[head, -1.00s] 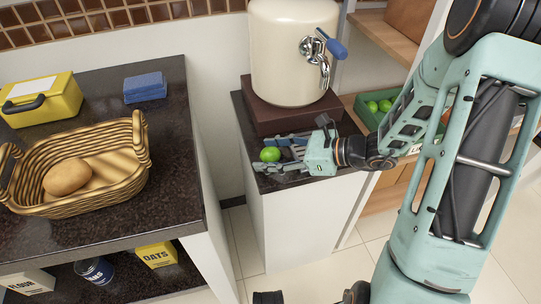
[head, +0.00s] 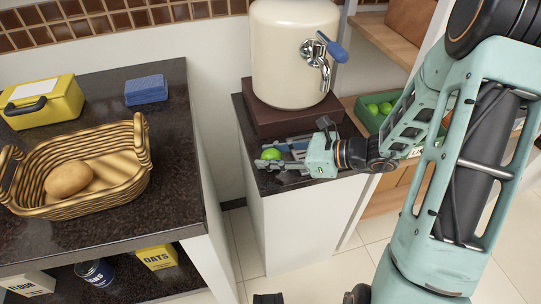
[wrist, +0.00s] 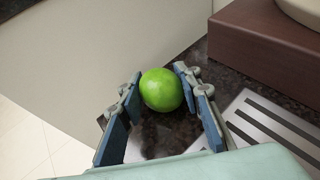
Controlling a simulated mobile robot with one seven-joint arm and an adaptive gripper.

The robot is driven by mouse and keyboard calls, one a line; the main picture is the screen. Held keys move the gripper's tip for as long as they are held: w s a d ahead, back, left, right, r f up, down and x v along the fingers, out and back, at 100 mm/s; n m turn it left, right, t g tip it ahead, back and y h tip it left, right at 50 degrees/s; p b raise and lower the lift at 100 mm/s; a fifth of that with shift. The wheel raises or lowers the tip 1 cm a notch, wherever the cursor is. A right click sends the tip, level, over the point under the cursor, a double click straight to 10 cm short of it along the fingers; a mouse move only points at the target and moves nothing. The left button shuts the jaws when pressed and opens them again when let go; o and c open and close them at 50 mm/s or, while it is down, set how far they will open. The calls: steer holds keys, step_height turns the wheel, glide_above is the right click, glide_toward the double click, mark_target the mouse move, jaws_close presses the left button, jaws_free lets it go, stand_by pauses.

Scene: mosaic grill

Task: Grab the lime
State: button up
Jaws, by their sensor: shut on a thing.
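The lime (head: 271,155) is a round green fruit at the left edge of the dark narrow counter, below the cream dispenser. My gripper (head: 272,157) reaches in from the right and has its fingers around it. In the wrist view the lime (wrist: 161,89) sits between the two blue-padded fingertips (wrist: 159,90), one on each side. The gripper is shut on the lime. The lime is at or just above the dark counter top (wrist: 165,135); I cannot tell whether it touches it.
The cream dispenser (head: 295,60) stands on a brown block (head: 290,117) behind my gripper. A metal drip grille (wrist: 265,135) lies right of the fingers. A green crate (head: 366,116) of limes is on the shelf at right. A wicker basket (head: 90,208) stands on the left counter.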

mark_target(269, 154)
steer(key=shift+r+p, duration=0.5)
steer(key=shift+r, duration=0.15)
steer(key=r+p, duration=0.1)
steer(key=s+r+p, duration=0.1)
steer(key=r+p, duration=0.1)
steer(key=shift+a+r, duration=0.1)
steer(key=shift+r, duration=0.15)
steer(key=s+a+r+p, duration=0.1)
steer(key=s+r+p, duration=0.5)
steer(key=p, duration=0.1)
steer(key=shift+s+a, duration=0.2)
steer(key=shift+a, duration=0.1)
